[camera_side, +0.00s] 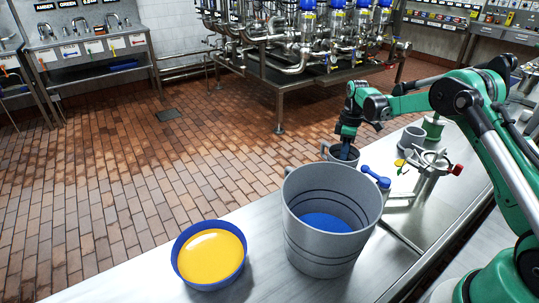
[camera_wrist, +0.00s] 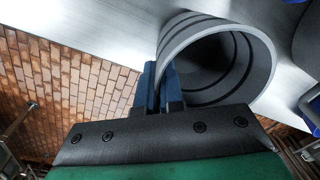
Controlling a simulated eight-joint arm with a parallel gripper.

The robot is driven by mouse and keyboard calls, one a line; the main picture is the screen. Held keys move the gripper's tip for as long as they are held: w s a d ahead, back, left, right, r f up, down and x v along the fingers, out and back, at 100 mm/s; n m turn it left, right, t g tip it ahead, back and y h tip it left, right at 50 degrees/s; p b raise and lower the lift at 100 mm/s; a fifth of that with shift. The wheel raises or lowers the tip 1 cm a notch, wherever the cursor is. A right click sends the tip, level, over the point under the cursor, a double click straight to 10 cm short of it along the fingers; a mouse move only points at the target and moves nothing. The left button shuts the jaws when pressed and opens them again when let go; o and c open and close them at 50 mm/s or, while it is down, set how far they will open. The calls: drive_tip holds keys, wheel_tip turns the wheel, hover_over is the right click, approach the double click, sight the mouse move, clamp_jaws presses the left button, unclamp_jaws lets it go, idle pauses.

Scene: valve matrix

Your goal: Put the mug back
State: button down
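A grey mug (camera_side: 344,160) stands upright on or close to the steel bench, partly hidden behind the large bucket; its handle shows at the left. My gripper (camera_side: 348,149) points down at its rim. In the wrist view the open mouth of a grey ringed mug (camera_wrist: 222,62) lies beside the blue fingers of my gripper (camera_wrist: 159,88). The fingers are close together at the left edge of the rim and appear shut on the wall. Whether the mug touches the bench is hidden. A second grey mug (camera_side: 411,138) stands farther right on the bench.
A large grey bucket (camera_side: 308,240) with blue liquid stands in front of the mug. A blue bowl (camera_side: 190,280) of yellow liquid is at its left. A blue-handled part (camera_side: 376,176) and a metal fixture with a red knob (camera_side: 457,169) stand to the right.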

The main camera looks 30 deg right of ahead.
drive_tip(key=shift+f, duration=0.55)
drive_tip(key=c, duration=1)
unclamp_jaws()
drive_tip(key=shift+f, duration=0.15)
